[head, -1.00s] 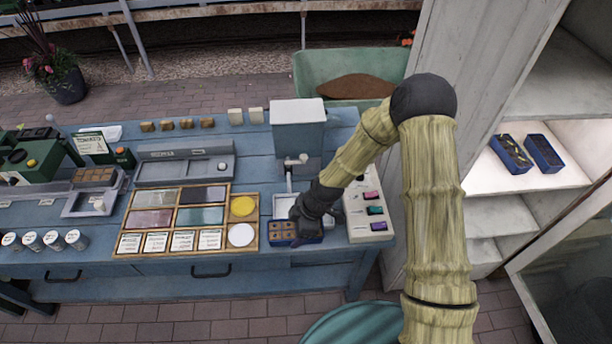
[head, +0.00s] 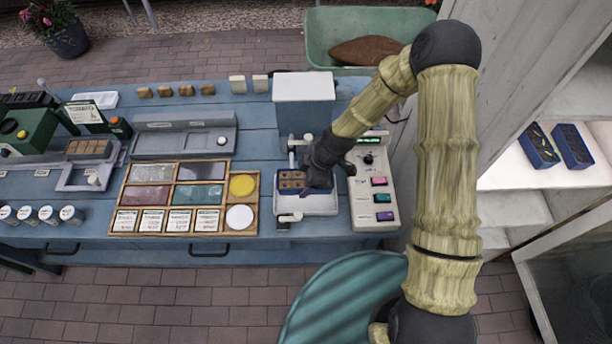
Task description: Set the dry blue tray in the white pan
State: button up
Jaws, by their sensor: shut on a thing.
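The blue tray (head: 291,183), with brown soil-like cells, is in the head view at the bench's front, below the grey-white box machine. My gripper (head: 326,181) is shut on its right side. The white pan (head: 312,206) lies under the tray; its front part and right edge show, while the tray and gripper hide the rest. The tray appears roughly level over the back part of the pan. I cannot tell whether it touches the pan floor or hangs just above it.
The box machine (head: 304,98) stands right behind the pan. A button panel (head: 375,190) is close on the right. A wooden sorting frame (head: 184,196) lies to the left. Two more blue trays (head: 539,147) (head: 573,146) sit on the white shelf at the right.

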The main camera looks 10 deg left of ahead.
jog(key=shift+f+b, duration=2.55)
jog(key=shift+f, duration=1.2)
jog(key=shift+f+b, duration=0.7)
jog(key=shift+r, duration=0.1)
jog(key=o, duration=1.1)
jog(key=shift+o, duration=0.2)
jog(key=shift+o, duration=0.2)
jog(key=shift+s+d, duration=0.15)
jog(key=shift+s, duration=0.05)
